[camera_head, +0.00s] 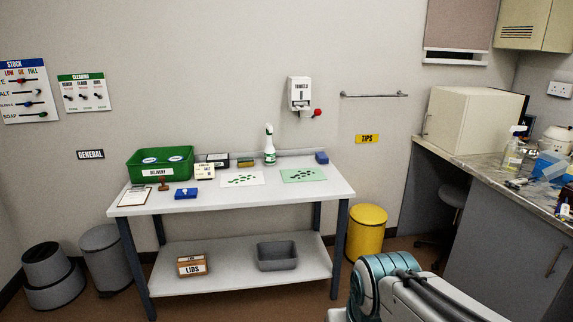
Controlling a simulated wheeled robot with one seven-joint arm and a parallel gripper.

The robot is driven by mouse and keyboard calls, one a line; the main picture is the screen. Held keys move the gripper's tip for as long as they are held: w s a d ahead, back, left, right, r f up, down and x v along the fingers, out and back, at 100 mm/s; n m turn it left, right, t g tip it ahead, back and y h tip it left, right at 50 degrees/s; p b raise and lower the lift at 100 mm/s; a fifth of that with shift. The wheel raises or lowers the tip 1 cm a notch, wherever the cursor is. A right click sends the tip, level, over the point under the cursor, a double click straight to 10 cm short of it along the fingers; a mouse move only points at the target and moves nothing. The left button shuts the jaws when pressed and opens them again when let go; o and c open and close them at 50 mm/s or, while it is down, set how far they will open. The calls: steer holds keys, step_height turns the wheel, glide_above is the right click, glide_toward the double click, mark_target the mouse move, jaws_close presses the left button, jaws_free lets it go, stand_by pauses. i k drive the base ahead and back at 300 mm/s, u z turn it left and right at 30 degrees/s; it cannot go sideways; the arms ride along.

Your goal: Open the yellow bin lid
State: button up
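The yellow bin (366,236) stands on the floor at the right end of the white table, below the yellow TIPS sign (367,139) on the wall. It is a round bin with a yellow top, its lid (368,214), which looks closed. My arm is at the bottom right, in front of the bin's lower right side in the picture, and hides part of its base. My gripper does not show.
The white table (330,188) holds a green delivery crate (133,167), a spray bottle (270,150) and papers. A counter (450,160) with a cabinet and a stool (454,196) are right of the yellow bin.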

mark_target(366, 214)
steer(key=z, duration=0.25)
steer(key=i, duration=1.6)
steer(key=z, duration=0.55)
steer(key=i, duration=1.6)
steer(key=z, duration=0.25)
